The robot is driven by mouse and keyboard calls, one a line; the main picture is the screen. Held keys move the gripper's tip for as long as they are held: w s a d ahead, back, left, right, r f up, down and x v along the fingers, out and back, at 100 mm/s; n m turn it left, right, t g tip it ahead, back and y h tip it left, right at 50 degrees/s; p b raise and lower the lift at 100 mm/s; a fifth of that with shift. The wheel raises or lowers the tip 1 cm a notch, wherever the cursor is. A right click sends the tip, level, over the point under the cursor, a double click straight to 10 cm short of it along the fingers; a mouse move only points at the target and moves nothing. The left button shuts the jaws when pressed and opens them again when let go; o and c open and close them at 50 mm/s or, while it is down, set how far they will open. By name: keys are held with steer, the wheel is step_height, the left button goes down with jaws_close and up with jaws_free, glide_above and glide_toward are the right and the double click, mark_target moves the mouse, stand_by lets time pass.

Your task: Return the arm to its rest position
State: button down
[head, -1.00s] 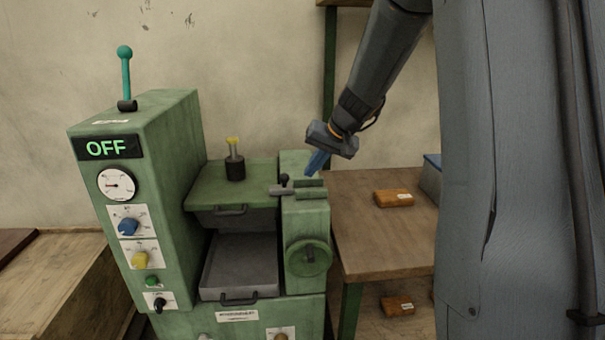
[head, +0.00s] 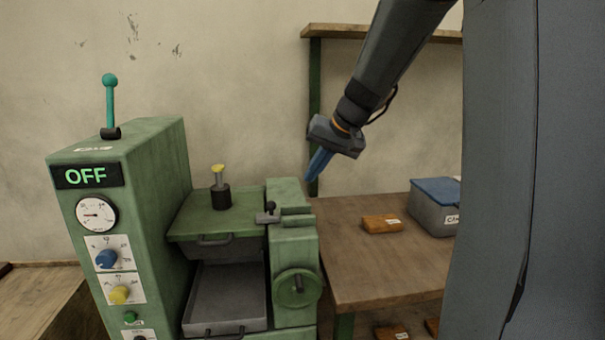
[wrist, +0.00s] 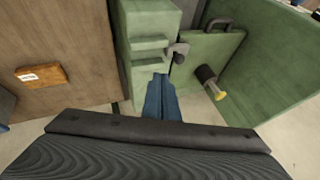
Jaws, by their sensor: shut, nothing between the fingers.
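My gripper (head: 318,164) is shut and empty, its blue fingers together and pointing down. In the head view it hangs in the air above the right part of the green machine (head: 155,170) and the left end of the table. In the wrist view the shut fingers (wrist: 162,98) show beside the machine's green block (wrist: 150,40) and its small dark lever (wrist: 178,52). The fingers appear apart from the machine. My arm reaches in from the upper right of the head view.
The machine's display (head: 87,176) reads OFF. A teal-knobbed lever (head: 110,100) stands on top. A wooden table (head: 375,270) at right holds an orange-brown block (head: 382,224) and a grey box with a blue lid (head: 436,208). A shelf (head: 385,32) is on the wall behind.

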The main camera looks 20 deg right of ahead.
steer(key=s+a+f+n+g+h, duration=0.1)
steer(key=s+a+f, duration=0.4)
steer(key=s+f, duration=0.5)
steer(key=s+a+f+n+g+h, duration=0.2)
steer(key=s+a+f+g, duration=0.2)
steer(key=s+f, duration=0.6)
steer(key=s+a, duration=0.1)
steer(key=s, duration=0.4)
steer(key=shift+s+a+n+g, duration=0.15)
steer(key=shift+a+n+g, duration=0.15)
steer(key=shift+a+n, duration=0.1)
